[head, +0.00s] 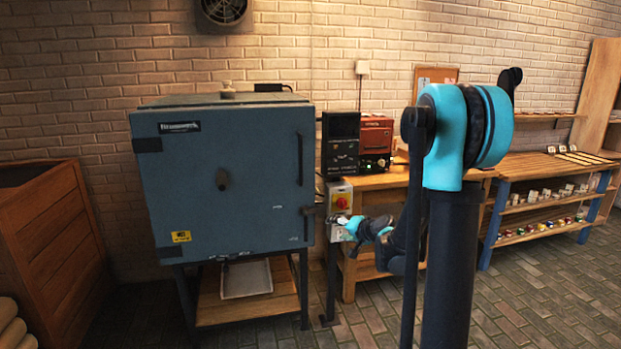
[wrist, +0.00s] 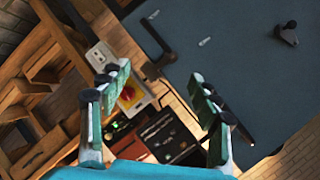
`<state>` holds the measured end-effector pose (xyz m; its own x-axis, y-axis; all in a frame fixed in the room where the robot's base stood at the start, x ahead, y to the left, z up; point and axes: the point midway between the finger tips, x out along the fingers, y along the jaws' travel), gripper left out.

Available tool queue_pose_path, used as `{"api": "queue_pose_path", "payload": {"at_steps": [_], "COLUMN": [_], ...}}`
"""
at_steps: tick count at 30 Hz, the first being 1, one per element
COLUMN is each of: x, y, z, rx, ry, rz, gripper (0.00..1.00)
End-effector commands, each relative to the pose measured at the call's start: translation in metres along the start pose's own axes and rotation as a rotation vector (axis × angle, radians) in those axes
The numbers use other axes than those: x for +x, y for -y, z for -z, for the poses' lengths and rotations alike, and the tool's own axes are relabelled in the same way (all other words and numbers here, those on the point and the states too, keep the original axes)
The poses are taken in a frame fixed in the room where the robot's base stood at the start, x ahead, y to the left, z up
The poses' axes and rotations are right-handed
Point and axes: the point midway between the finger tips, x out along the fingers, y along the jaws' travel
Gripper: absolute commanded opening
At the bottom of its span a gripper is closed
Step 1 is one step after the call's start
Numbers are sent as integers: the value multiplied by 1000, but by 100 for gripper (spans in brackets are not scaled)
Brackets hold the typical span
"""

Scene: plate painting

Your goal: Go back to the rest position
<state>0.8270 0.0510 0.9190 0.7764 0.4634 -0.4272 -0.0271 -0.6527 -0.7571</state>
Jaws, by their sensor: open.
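In the wrist view, my gripper (wrist: 160,88) is open, with its two fingers apart and nothing between them. In the head view, my arm reaches out to the kiln's lower right side, and the gripper end there is small and partly hidden behind the arm. The blue-grey kiln (head: 225,190) has its door shut, with a latch (head: 312,210) at its right edge. The kiln door also shows in the wrist view (wrist: 240,45). A switch box with a red knob (head: 341,202) stands right of the kiln, close to my gripper; the knob also shows in the wrist view (wrist: 129,94).
A wooden bin (head: 60,240) stands left of the kiln. A wooden table (head: 375,180) with a black control unit (head: 341,145) and a red device (head: 376,136) stands behind my arm. A blue-legged shelf (head: 550,200) is at the right. The brick floor at the lower right is clear.

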Motion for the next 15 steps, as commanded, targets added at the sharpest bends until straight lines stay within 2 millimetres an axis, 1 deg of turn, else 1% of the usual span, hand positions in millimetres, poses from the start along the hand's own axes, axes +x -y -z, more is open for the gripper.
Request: {"api": "queue_pose_path", "payload": {"at_steps": [1,5,6,8,9,11,12,14,15], "x": [-17,-55,-68,-87,-100,-121,-134,-156,-170], "y": [0,-11,-15,-24,-30,-41,-48,-61,-70], "z": [-15,-52,-64,-81,-92,-108,-119,-135,-145], "rx": [-40,-144,-174,-219,-248,-290,-317,-356,-382], "ry": [33,118,143,182,207,245,270,306,330], "rz": [-33,-131,-162,-210,-244,-295,-330,-384,-421], "gripper": [63,63,63,63,63,63,63,63,63]}}
